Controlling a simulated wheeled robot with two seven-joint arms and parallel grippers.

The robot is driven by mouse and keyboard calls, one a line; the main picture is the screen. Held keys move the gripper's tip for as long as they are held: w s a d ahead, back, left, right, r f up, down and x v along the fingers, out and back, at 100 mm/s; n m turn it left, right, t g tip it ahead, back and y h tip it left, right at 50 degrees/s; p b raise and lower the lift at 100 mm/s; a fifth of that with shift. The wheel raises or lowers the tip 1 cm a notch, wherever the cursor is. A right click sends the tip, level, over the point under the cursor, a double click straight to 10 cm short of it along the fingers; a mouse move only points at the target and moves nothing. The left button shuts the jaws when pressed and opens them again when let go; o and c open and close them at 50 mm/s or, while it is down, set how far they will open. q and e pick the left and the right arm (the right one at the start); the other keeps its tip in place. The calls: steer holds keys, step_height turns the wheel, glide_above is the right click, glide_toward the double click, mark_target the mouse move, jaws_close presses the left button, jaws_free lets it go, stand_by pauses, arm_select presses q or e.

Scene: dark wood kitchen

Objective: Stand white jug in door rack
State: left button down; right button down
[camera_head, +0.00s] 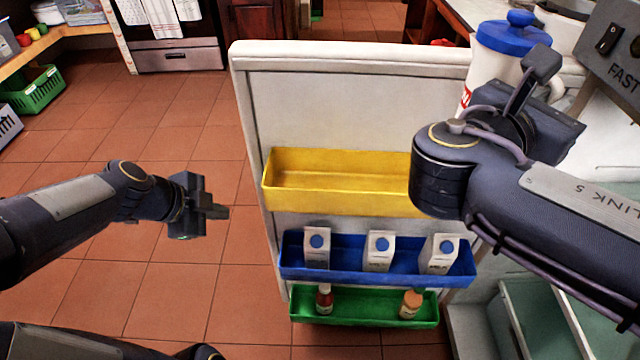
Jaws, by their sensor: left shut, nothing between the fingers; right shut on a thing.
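The white jug (486,68) with a blue lid (514,36) is held up at the upper right, above and to the right of the racks. My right gripper (548,72) is shut on it; the fingertips are partly hidden. The open door (345,100) carries a yellow rack (335,195) on top, empty where visible, its right end hidden behind my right arm. Below it are a blue rack (345,275) with white cartons (379,252) and a green rack (365,309) with bottles (411,303). My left gripper (218,212) is shut and empty, left of the door.
Tiled floor (170,130) lies free left of the door. A green basket (38,92) stands at the far left by a wooden shelf. A white counter (470,12) is at the back right. An oven (175,55) stands at the back.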

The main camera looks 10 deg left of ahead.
steer(key=shift+w+d+r, duration=0.1)
steer(key=shift+w, duration=0.1)
steer(key=shift+w+d, duration=0.1)
steer(key=shift+f+b, duration=0.6)
steer(key=shift+b, duration=0.05)
steer(key=shift+r+p, duration=0.7)
steer(key=shift+r, duration=0.2)
arm_select(q)
steer(key=w+d+f, duration=0.2)
steer(key=w+f, duration=0.6)
steer(key=w, duration=0.1)
steer(key=shift+w+d, duration=0.3)
steer(key=shift+w, duration=0.05)
